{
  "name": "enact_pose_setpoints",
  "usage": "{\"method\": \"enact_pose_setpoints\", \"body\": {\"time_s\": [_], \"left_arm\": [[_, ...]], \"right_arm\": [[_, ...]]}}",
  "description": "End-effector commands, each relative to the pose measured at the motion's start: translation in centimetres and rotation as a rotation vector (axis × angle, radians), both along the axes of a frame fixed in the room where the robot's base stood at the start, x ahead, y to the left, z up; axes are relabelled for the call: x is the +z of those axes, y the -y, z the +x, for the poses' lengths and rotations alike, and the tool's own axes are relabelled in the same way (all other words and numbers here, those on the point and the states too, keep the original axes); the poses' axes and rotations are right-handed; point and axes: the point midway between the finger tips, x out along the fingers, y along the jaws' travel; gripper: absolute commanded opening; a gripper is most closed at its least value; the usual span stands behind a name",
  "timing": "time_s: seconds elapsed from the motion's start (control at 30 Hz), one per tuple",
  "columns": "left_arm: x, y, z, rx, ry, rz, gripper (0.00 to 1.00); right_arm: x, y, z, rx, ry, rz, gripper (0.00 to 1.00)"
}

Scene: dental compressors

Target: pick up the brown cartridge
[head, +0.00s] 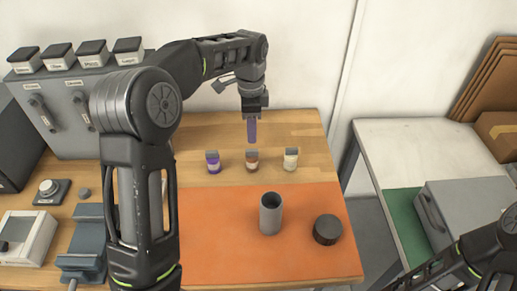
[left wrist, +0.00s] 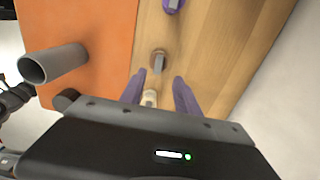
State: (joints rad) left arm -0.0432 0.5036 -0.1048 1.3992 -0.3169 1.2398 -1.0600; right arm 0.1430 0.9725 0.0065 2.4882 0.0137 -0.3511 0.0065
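The brown cartridge (head: 252,161) stands upright on the wooden table top, with a grey cap. It stands between a purple cartridge (head: 213,162) and a cream cartridge (head: 290,160). My left gripper (head: 252,138) points down, above and slightly behind the brown cartridge in the head view. In the left wrist view its two purple fingers (left wrist: 159,90) are apart with nothing held. There the brown cartridge (left wrist: 158,62) shows just past the fingertips, and the cream cartridge (left wrist: 150,98) shows in the gap, partly hidden by the gripper body. My right gripper is not visible.
A grey open cylinder (head: 270,214) and a dark round lid (head: 327,229) stand on the orange mat (head: 215,225). A grey cabinet (head: 70,115) stands at the back left. A white table (head: 400,140) with a grey case (head: 465,205) is at the right.

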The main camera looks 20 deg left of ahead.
Motion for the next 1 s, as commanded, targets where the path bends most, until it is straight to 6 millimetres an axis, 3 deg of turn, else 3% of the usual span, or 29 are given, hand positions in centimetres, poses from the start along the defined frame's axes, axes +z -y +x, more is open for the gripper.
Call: {"method": "enact_pose_setpoints", "body": {"time_s": [0.3, 0.6, 1.0], "left_arm": [[-0.1, 0.0, 0.0, 0.000, -0.001, 0.000, 0.38], [-2.6, 0.0, 0.0, 0.000, -0.001, 0.000, 0.38], [-3.3, 0.0, -0.1, 0.000, -0.003, 0.000, 0.38]], "right_arm": [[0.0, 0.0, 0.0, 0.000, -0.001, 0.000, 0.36], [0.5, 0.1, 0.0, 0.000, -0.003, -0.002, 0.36], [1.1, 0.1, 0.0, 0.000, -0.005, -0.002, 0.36]]}}
